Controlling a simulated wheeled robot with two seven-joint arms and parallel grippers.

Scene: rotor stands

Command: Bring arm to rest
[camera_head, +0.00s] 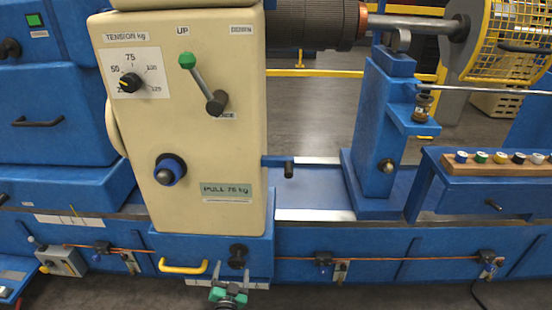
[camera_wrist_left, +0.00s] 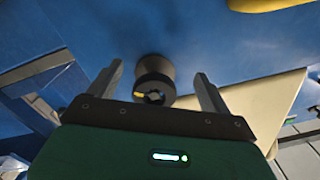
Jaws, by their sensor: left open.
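My left gripper (camera_head: 231,268) is at the bottom centre of the head view, its two fingers pointing up at the blue base below the cream panel. A black knob (camera_head: 238,256) on that base shows at its fingertips. In the left wrist view my left gripper (camera_wrist_left: 158,78) is open, with the dark round knob (camera_wrist_left: 154,85) between the two fingers and a gap on each side. I cannot tell how far the knob reaches between them. My right gripper is not in view.
The cream panel (camera_head: 215,130) carries a green-tipped lever (camera_head: 201,80), a tension dial (camera_head: 132,82) and a dark knob (camera_head: 170,170). A yellow handle (camera_head: 183,267) is left of the black knob. A blue stand (camera_head: 380,140) and a yellow cage (camera_head: 512,40) are at right.

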